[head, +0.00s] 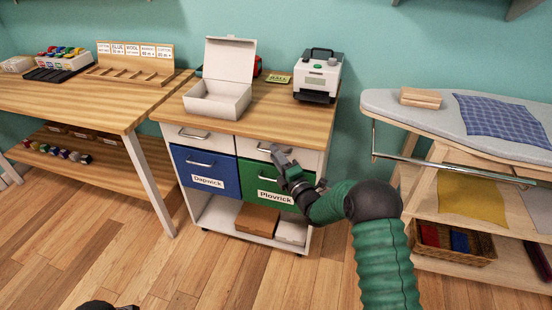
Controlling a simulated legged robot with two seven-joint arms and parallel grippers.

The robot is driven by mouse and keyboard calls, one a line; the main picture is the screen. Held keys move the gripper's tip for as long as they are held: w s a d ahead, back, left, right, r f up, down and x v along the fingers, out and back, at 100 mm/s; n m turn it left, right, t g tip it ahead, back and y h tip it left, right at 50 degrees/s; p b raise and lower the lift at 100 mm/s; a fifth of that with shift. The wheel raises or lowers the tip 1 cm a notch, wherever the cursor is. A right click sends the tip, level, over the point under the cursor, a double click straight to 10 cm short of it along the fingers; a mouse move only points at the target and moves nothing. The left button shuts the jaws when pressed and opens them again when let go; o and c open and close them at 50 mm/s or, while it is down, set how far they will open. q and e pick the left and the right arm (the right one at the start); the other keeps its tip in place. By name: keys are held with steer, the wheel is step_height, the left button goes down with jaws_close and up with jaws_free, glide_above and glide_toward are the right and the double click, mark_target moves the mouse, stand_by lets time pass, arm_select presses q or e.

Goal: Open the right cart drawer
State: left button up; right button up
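The cart (212,215) has a wooden top, two small white upper drawers, and two larger drawers below. The right upper drawer (246,144) is white with a metal handle (264,149). The green right drawer (250,177), labelled "Plovrick", is below it. Both look closed. My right gripper (279,154) reaches up in front of the green drawer, its tip at the white drawer's handle. It hides part of both fronts; I cannot tell whether it touches the handle or how its fingers stand. A dark part of my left arm (108,306) shows at the bottom edge.
An open white box (217,98) and a label printer (319,76) stand on the cart. The blue drawer (205,170), labelled "Dapwick", is at left. A wooden table (95,105) is left, an ironing board (440,108) right. The floor in front is clear.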

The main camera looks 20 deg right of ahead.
steer(key=shift+c, duration=0.3)
jaws_close()
steer(key=shift+f, duration=0.15)
stand_by(1.1)
